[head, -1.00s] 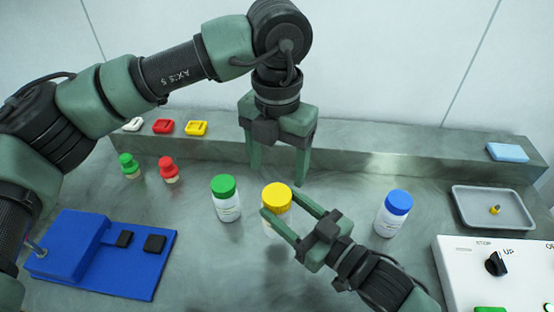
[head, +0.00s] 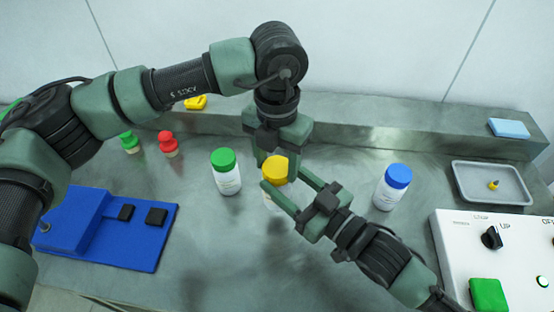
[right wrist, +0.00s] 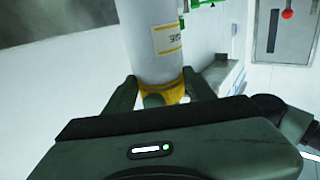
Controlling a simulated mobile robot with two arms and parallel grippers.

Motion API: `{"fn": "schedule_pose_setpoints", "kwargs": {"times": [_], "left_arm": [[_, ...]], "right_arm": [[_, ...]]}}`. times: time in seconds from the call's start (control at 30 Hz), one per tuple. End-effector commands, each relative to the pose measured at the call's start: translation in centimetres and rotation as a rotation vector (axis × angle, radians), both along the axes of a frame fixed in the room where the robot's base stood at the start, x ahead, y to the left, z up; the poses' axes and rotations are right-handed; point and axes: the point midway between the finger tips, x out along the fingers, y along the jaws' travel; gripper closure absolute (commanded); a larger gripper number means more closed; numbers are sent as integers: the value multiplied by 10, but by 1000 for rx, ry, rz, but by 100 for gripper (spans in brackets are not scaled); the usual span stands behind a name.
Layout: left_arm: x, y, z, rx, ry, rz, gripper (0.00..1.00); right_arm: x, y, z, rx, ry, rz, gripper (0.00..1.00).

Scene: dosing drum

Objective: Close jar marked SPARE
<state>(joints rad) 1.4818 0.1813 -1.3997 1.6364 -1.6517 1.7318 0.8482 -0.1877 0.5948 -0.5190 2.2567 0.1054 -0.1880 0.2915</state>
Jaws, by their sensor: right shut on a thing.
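A white jar with a yellow lid (head: 275,168) stands mid-table. My right gripper (head: 281,195) is shut on its body from the front right. In the right wrist view the white jar (right wrist: 150,45) rises between the fingers, with its yellow part (right wrist: 168,93) near the gripper. Its label there is too small and turned to read surely. My left gripper (head: 277,160) points down at the yellow lid from above and behind. Its fingers stand apart, and their tips are partly hidden by the lid, so contact is unclear.
A green-lidded jar (head: 226,172) stands to the left, a blue-lidded jar (head: 392,187) to the right.

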Motion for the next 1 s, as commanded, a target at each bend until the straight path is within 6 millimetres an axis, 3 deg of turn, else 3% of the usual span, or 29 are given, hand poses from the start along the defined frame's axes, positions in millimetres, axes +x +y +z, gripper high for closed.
{"fn": "schedule_pose_setpoints", "kwargs": {"times": [0.03,0.13,0.27,0.6,0.93,0.97,1.0], "left_arm": [[0,0,0,0,0,0,69],[0,0,0,0,0,0,96],[0,0,0,0,0,-50,97],[0,0,0,1,1,-536,97],[0,0,0,1,1,-576,97],[0,0,0,1,1,-575,43],[0,0,0,1,1,-575,31]], "right_arm": [[0,0,1,1,-1,0,100],[0,0,1,1,-1,0,100],[0,0,0,1,-1,0,100],[0,0,0,1,-1,0,100],[0,0,0,1,-1,0,100],[0,0,0,1,-1,0,100],[0,0,0,1,-1,0,100]]}}
